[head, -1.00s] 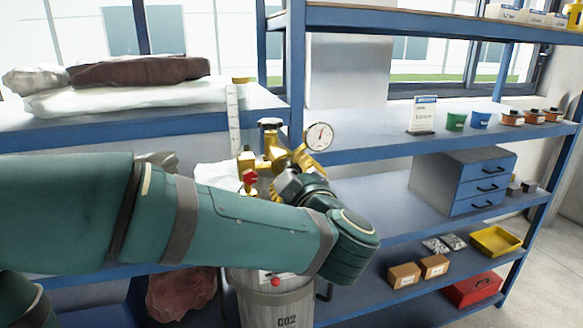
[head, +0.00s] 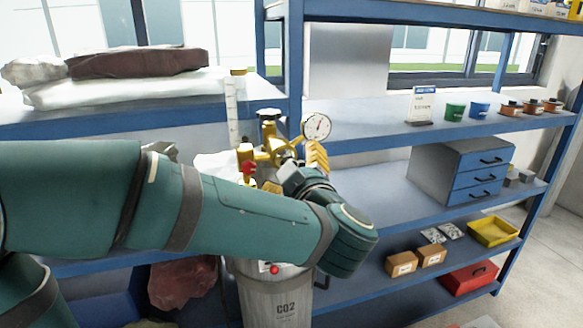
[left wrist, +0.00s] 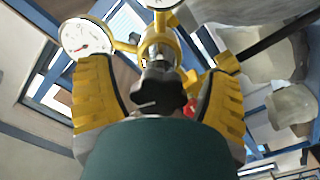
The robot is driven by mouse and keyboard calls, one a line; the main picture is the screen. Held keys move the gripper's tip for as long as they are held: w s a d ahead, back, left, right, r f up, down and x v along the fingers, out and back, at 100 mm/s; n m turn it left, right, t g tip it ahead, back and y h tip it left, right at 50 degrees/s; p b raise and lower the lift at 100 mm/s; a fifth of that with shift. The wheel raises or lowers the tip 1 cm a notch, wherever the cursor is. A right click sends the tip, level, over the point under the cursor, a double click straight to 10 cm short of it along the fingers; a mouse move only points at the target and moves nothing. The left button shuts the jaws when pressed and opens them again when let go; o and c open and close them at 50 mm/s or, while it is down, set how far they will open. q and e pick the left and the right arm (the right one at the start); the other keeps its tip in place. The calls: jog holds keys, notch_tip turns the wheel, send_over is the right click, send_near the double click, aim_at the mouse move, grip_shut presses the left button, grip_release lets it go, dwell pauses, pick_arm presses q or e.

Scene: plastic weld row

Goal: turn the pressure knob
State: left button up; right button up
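The brass pressure regulator (head: 277,150) sits atop the grey CO2 cylinder (head: 280,305), with a white round gauge (head: 317,126) at its right. In the left wrist view, the black pressure knob (left wrist: 158,92) faces the camera, in front of the brass body (left wrist: 160,48). My left gripper (left wrist: 160,100) has its yellow fingers spread on both sides of this knob, with visible gaps; it looks open. In the head view, one yellow finger of it (head: 316,157) shows below the gauge; my forearm and wrist hide the knob. My right gripper is not in view.
A red valve handle (head: 248,168) is on the regulator's left side. A second gauge (left wrist: 160,3) is cut off at the wrist view's top. Blue shelving (head: 380,147) stands behind, with a drawer cabinet (head: 440,175), small boxes (head: 402,264) and a yellow tray (head: 494,232).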

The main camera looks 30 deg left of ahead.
pick_arm(q)
jog(key=shift+a, duration=0.15)
jog(key=v, duration=1.2)
jog(key=shift+w, duration=0.1)
jog(key=w+d+f+m+h+b, duration=0.25)
jog(key=w+f+h, duration=0.2)
jog(key=f, duration=0.55)
jog(key=w+d+f+m+h+b, duration=0.1)
jog(key=w+d+f+m+h, duration=0.25)
jog(key=f, duration=0.75)
jog(key=w+f+m+h+b, duration=0.2)
jog(key=w+f+m+h, duration=0.2)
jog(key=w+f, duration=0.45)
jog(key=s+d+f+m+g+h+b, duration=0.1)
jog(key=s+f+m+g+h, duration=0.15)
jog(key=f, duration=0.65)
jog(key=s+d+f+m+g+h+b, duration=0.15)
jog(key=s+f, duration=0.25)
jog(key=f, duration=0.5)
jog(key=s+f+m+g+h+b, duration=0.1)
jog(key=s+f+g, duration=0.4)
jog(key=s+f, duration=0.7)
jog(key=shift+d+f+m+g, duration=0.2)
jog(key=shift+f+m+g, duration=0.2)
jog(key=shift+f+m, duration=0.25)
